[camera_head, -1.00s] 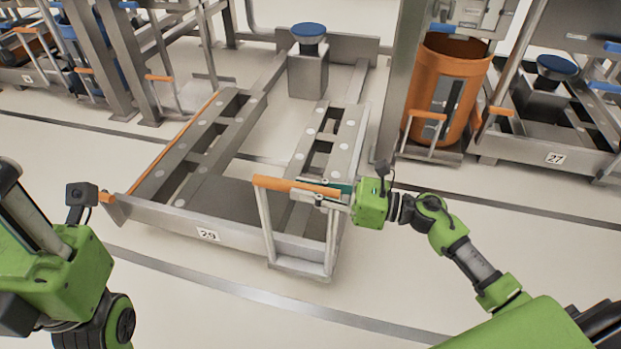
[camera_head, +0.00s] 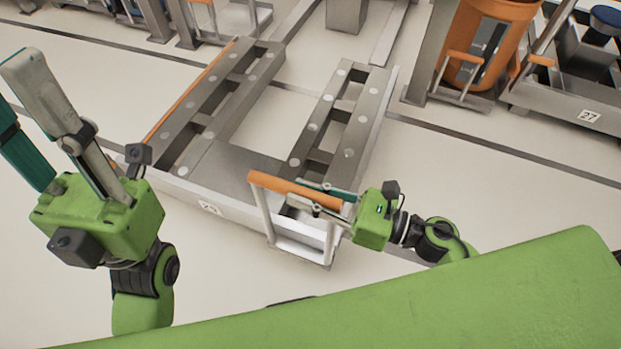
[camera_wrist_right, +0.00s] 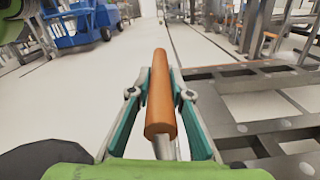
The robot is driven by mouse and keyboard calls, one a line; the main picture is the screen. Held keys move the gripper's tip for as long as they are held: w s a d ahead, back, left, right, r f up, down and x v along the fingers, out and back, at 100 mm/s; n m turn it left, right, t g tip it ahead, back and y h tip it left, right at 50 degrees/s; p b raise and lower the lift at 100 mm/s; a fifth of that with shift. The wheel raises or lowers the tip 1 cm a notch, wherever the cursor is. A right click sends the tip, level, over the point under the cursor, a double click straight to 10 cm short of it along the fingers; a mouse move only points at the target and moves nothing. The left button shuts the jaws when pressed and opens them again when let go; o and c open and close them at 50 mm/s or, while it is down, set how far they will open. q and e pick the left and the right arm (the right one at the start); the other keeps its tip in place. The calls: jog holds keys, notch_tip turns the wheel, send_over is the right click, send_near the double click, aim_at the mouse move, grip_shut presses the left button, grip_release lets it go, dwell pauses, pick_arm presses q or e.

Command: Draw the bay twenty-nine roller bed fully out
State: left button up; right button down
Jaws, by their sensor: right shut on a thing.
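The bay twenty-nine roller bed (camera_head: 222,178) stands out from its bay over the floor, its two roller-studded rails pointing away from me. Its number plate (camera_head: 209,208) is on the front wall, seen steeply. An orange handle (camera_head: 272,186) tops an upright grey frame at the bed's front right. My right gripper (camera_head: 318,196) is shut on this handle; in the right wrist view the fingers lie on both sides of the orange bar (camera_wrist_right: 160,100). My left gripper (camera_head: 22,105) is open and empty at the left, clear of the bed; one fingertip is cut off by the picture edge.
A grey pedestal (camera_head: 346,12) stands behind the bed, its top out of view. An orange bin (camera_head: 487,45) stands back right, beside bay 27's bed (camera_head: 560,100). A blue vehicle (camera_wrist_right: 88,22) shows in the right wrist view. The floor (camera_head: 225,285) in front of the bed is clear.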

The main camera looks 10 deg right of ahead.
jog(key=shift+s+a, duration=0.2)
jog(key=shift+s, duration=0.05)
jog(key=c, duration=1.8)
grip_release()
jog(key=shift+c, duration=0.2)
jog(key=shift+d, duration=0.1)
jog(key=shift+s+d, duration=0.1)
jog(key=shift+d, duration=0.15)
jog(key=v, duration=1.1)
jog(key=shift+s, duration=0.2)
